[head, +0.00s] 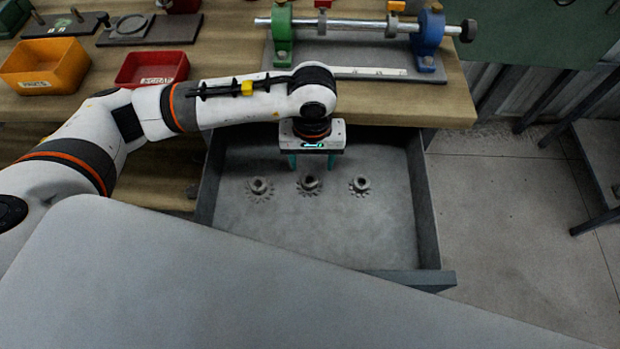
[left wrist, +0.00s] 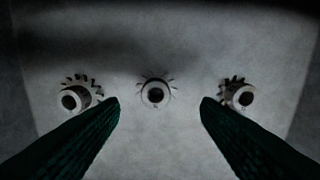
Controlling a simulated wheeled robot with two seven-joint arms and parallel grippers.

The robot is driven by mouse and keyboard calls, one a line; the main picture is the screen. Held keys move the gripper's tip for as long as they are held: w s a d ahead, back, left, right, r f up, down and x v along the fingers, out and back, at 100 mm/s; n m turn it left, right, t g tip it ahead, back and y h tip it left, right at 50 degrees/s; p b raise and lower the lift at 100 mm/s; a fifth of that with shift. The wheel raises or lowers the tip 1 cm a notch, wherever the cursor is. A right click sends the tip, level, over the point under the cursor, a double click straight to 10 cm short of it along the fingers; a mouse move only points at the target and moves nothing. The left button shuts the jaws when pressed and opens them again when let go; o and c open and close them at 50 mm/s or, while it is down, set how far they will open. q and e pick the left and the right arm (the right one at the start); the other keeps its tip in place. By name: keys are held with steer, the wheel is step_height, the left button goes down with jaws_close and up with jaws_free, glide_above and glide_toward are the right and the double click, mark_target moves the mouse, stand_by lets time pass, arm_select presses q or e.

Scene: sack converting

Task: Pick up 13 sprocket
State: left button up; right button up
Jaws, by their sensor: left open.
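Three toothed sprockets with raised hubs lie in a row in an open grey drawer (head: 390,235). In the head view they are the left sprocket (head: 260,188), the middle sprocket (head: 309,185) and the right sprocket (head: 360,186). I cannot read which one is 13. My left gripper (head: 317,168) is open and empty above the drawer, over the middle sprocket. In the left wrist view the middle sprocket (left wrist: 155,93) shows between the green fingertips, with the left sprocket (left wrist: 75,97) and right sprocket (left wrist: 238,95) outside them. My right gripper is not in view.
The workbench (head: 225,50) above the drawer bears a yellow bin (head: 45,68), a red bin (head: 150,68) and a roller fixture (head: 350,25). The drawer walls surround the sprockets, with bare drawer floor in front of them.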

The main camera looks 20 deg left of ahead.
mark_target(309, 178)
arm_select(q)
step_height(309, 178, down, 2)
steer(key=shift+f, duration=0.25)
steer(key=f, duration=0.3)
steer(key=f+p, duration=0.1)
steer(key=shift+s+a+f, duration=0.15)
steer(key=shift+s+a, duration=0.05)
steer(key=shift+s, duration=0.15)
steer(key=shift+w+f, duration=0.1)
steer(key=shift+f, duration=0.15)
steer(key=shift+c, duration=0.6)
steer(key=c, duration=0.6)
